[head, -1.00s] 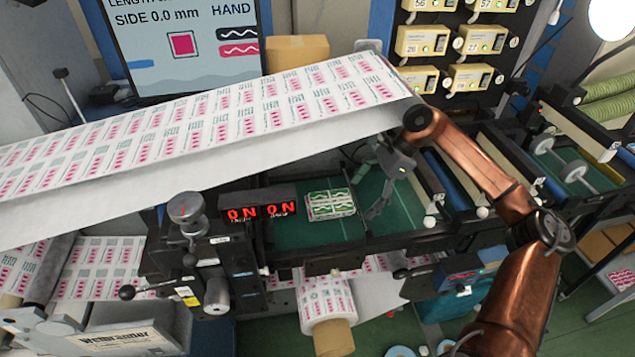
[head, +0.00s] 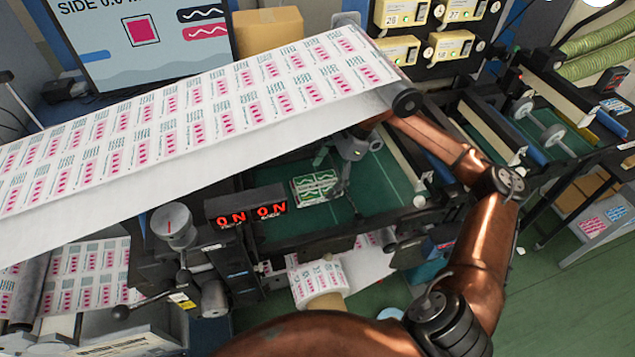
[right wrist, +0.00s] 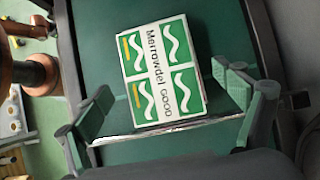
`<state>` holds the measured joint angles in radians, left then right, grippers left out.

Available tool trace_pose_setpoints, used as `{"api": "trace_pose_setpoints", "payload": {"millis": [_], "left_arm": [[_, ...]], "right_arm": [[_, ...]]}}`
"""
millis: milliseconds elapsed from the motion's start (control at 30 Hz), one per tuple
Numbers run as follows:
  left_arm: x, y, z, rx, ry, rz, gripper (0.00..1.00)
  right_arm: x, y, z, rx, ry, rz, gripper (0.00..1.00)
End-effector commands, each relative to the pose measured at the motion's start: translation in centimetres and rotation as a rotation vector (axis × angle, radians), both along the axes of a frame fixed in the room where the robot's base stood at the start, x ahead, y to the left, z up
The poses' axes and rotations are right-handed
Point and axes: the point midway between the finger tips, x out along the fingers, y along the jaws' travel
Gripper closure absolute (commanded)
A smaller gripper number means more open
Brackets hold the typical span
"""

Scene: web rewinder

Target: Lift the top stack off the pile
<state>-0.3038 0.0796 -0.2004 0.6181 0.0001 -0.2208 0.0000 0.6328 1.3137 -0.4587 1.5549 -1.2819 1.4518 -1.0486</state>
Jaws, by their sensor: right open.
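The pile of green and white printed labels (head: 315,187) sits on the green bed of the machine. In the right wrist view its top stack (right wrist: 163,70) shows face up with white wavy marks, and layered edges show along the near side. I cannot tell where the top stack parts from those below. My right gripper (head: 343,165) is at the right, far side of the pile in the head view. In the right wrist view the right gripper (right wrist: 165,92) is open, with one finger on each side of the pile and nothing held. My left gripper is not in view.
A dark control block with a red ON display (head: 245,212) stands left of the pile. A rail runs along the bed's near edge. Green bed (head: 385,190) right of the pile is clear.

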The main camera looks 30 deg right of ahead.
Motion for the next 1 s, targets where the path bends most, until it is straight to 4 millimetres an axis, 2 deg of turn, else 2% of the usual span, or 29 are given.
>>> {"api": "trace_pose_setpoints", "payload": {"millis": [133, 367, 1000], "left_arm": [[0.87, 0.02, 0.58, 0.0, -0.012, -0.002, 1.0], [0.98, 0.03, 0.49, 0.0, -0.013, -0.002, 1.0], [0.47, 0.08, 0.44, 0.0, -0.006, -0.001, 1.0]], "right_arm": [[0.06, 0.53, -1.03, 0.001, 0.001, -0.002, 0.11], [0.1, 0.55, -1.21, 0.0, 0.0, -0.002, 0.11], [0.11, 0.52, -1.16, 0.0, 0.0, -0.002, 0.55]]}}
